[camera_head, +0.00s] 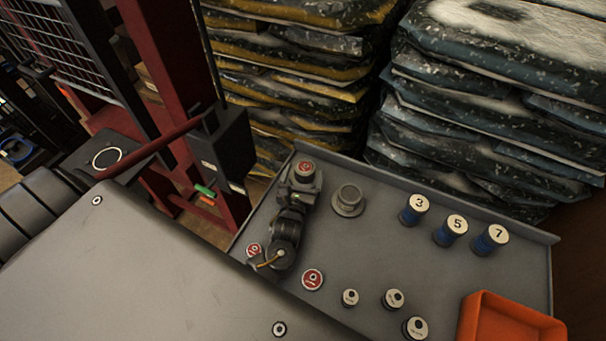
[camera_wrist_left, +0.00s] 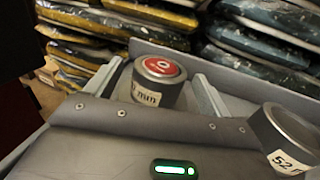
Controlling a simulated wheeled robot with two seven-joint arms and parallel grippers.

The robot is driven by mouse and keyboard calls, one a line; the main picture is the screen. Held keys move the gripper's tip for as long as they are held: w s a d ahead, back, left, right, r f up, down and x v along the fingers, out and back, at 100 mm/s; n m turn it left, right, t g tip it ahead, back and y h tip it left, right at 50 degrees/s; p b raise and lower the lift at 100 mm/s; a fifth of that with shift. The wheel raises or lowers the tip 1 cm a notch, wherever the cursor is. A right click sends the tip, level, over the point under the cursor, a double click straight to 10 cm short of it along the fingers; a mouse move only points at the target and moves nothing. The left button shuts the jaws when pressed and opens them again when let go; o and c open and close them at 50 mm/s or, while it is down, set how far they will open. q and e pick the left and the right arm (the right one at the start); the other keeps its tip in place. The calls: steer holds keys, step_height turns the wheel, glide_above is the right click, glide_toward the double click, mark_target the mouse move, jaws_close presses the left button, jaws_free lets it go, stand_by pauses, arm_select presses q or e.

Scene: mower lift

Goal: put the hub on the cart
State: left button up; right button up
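My left gripper (camera_head: 303,182) is over the grey tray top (camera_head: 400,250), by a short grey cylinder with a red round top label (camera_head: 305,167). In the left wrist view this cylinder (camera_wrist_left: 158,82) stands between two spread fingers, with gaps at its sides; its side label ends in "mm". A grey round, flanged piece with a hollow top (camera_head: 348,201) stands just right of the gripper. I cannot tell for sure which piece is the hub. In the left wrist view a grey cylinder labelled "52" (camera_wrist_left: 287,138) is at the right edge. My right gripper is out of view.
Blue cylinders numbered 3 (camera_head: 414,209), 5 (camera_head: 450,231) and 7 (camera_head: 490,240) stand at the right. Another red-labelled piece (camera_head: 313,279) and small white-topped ones (camera_head: 394,299) are nearer. An orange bin (camera_head: 512,320) is at lower right. Stacked bags (camera_head: 480,110) rise behind.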

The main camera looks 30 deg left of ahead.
arm_select(q)
steer(key=shift+r, duration=0.15)
steer(key=p+v, duration=0.5)
steer(key=v, duration=0.6)
steer(key=shift+p, duration=0.35)
steer(key=shift+s+d, duration=0.15)
steer(key=shift+s, duration=0.35)
steer(key=shift+w, duration=0.1)
